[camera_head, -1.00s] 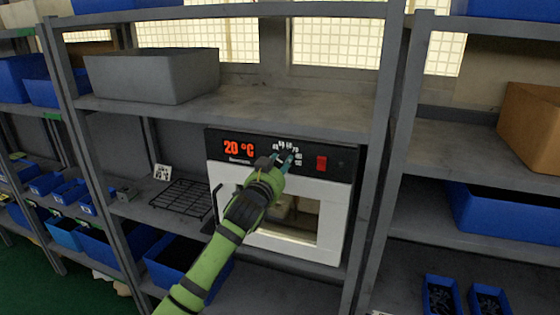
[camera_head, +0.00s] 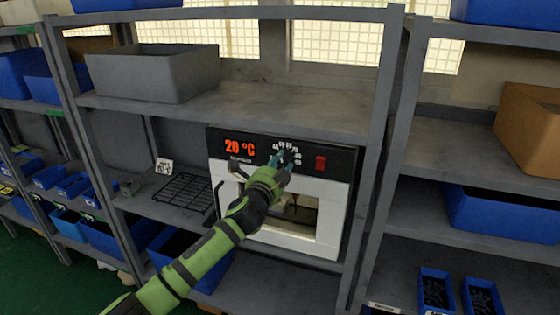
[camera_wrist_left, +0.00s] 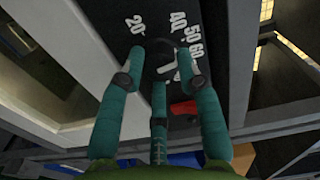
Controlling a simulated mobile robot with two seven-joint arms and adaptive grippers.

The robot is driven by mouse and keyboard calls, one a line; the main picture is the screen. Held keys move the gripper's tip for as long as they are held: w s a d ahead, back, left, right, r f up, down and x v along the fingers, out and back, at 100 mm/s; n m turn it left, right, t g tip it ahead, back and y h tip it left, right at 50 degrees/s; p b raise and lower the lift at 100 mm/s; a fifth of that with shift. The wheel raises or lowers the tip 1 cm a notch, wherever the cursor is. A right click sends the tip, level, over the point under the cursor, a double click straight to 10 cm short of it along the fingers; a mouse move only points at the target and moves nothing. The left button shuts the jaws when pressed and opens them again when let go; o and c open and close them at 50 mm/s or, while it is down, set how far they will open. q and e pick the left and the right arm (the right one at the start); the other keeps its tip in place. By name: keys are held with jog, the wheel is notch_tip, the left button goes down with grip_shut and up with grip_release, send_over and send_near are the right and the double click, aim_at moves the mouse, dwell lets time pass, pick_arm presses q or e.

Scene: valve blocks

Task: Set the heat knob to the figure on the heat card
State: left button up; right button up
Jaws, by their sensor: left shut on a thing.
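The white oven (camera_head: 333,205) has a black panel with a red 20 °C display (camera_head: 239,147). The heat knob (camera_wrist_left: 161,55) is dark with a white mark, and figures 20, 40, 50 and 60 show around it in the wrist view. My left gripper (camera_head: 283,159) is shut on the knob; its teal fingers (camera_wrist_left: 160,84) lie around it in the wrist view. In the head view the gripper mostly hides the knob. A small white card (camera_head: 164,166) stands left of the oven; its figure is too small to read surely. My right gripper is not in view.
A red switch (camera_head: 320,163) sits right of the knob. A black wire rack (camera_head: 184,190) lies left of the oven. A grey bin (camera_head: 150,75) stands on the shelf above. Shelf posts flank the bay.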

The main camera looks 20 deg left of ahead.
pick_arm(q)
jog(key=m, duration=0.1)
jog(key=m+p, duration=0.1)
jog(key=m, duration=0.1)
jog(key=m+p, duration=0.1)
jog(key=shift+a+r+m, duration=0.1)
jog(key=shift+r+m, duration=0.15)
jog(key=shift+m, duration=0.05)
jog(key=m+p, duration=0.1)
jog(key=m, duration=0.2)
jog(key=shift+m, duration=0.4)
jog(key=m, duration=0.2)
jog(key=shift+m+p, duration=0.3)
jog(key=shift+p, duration=0.05)
jog(key=m, duration=0.5)
jog(key=shift+w, duration=0.1)
jog(key=shift+r, duration=0.15)
jog(key=o, duration=1.1)
jog(key=shift+c, duration=0.2)
jog(key=shift+o, duration=0.4)
jog(key=shift+f, duration=0.2)
